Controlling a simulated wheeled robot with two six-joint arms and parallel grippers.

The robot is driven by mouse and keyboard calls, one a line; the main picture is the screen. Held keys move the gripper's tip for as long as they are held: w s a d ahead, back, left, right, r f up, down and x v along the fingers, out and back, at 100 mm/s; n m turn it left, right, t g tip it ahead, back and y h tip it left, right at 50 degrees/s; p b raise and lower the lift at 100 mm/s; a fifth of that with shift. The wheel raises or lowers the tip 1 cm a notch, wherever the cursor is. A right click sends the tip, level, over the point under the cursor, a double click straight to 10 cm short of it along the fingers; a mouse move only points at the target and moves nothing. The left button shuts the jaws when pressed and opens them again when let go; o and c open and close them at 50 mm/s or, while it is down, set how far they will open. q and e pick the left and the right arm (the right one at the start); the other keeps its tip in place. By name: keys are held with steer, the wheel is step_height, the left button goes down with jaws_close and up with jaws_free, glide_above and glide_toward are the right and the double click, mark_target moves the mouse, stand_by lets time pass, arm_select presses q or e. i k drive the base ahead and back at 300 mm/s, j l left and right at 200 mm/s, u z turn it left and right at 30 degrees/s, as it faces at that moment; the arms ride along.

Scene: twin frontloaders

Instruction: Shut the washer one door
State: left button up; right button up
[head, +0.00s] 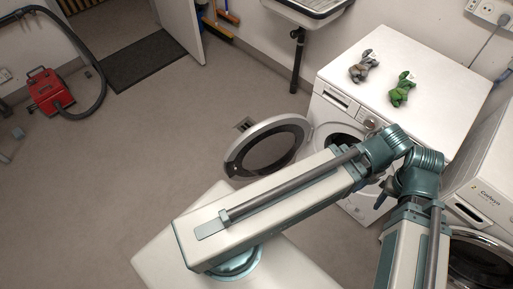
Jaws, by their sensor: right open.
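The washer with the open door (268,148) is the white front-loader (433,68) at the upper right. I take it to be washer one, though I cannot read a number on it. Its round door has a grey rim and dark glass and stands swung wide out to the left of the opening (337,135). My right arm crosses in front of the washer and hides part of its front. My right gripper (384,190) shows only in small part, in front of the washer's lower front, right of the door and apart from it. My left gripper is out of view.
A second white front-loader (489,198) stands at the right edge, its door partly hidden by my arm. A sink (312,8) is behind. Left floor is open, with a red vacuum (48,92).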

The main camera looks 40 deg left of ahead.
mark_target(268, 146)
steer(key=i+j, duration=0.1)
steer(key=j, duration=1.25)
steer(key=i+j, duration=0.15)
steer(key=j, duration=0.55)
steer(key=i+j, duration=0.1)
steer(key=j, duration=1.25)
steer(key=i+j, duration=0.15)
steer(key=j, duration=0.5)
steer(key=j+z, duration=0.2)
steer(key=z, duration=1.35)
steer(key=k+j+z, duration=0.15)
steer(key=k, duration=0.2)
steer(key=k+j+z, duration=0.15)
steer(key=k, duration=0.25)
